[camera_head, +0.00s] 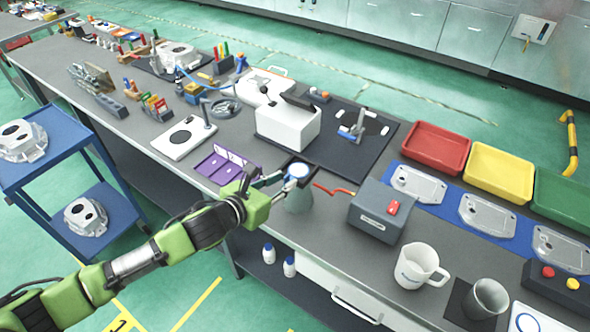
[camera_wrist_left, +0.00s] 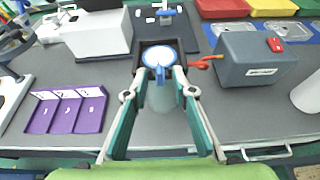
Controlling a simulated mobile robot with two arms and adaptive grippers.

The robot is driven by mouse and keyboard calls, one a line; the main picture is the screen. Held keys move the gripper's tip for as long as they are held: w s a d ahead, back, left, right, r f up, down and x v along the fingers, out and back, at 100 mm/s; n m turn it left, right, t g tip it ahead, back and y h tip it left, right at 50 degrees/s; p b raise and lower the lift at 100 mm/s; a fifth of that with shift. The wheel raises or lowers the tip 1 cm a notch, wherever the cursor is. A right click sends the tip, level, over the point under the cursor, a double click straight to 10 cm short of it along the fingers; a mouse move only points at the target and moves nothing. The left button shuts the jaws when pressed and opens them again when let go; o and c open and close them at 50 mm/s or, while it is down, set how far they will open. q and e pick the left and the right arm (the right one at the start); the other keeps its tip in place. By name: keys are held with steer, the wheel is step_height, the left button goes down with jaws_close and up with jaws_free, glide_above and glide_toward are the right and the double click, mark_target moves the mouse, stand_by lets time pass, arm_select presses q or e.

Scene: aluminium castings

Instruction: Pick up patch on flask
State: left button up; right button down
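The flask (camera_head: 299,200) is a grey tapered vessel at the front edge of the bench; it also shows in the left wrist view (camera_wrist_left: 161,97). The patch (camera_head: 298,170) is a white disc with a blue rim on top of the flask; it shows in the wrist view too (camera_wrist_left: 159,57). My left gripper (camera_head: 282,181) reaches it from the left. In the left wrist view its two fingertips (camera_wrist_left: 161,77) are apart, one on each side of the flask top, just below the patch. I cannot tell whether they touch. My right gripper is not in view.
A purple three-part tray (camera_head: 223,168) lies left of the flask, and a grey box with a red switch (camera_head: 378,212) stands right. A red cable (camera_head: 335,190) runs close by. A white machine (camera_head: 287,127) stands behind. A white mug (camera_head: 419,266) is further right.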

arm_select(q)
steer(key=shift+w+d+f, duration=0.1)
steer(key=shift+w+d, duration=0.05)
steer(key=shift+w, duration=0.05)
jaws_close()
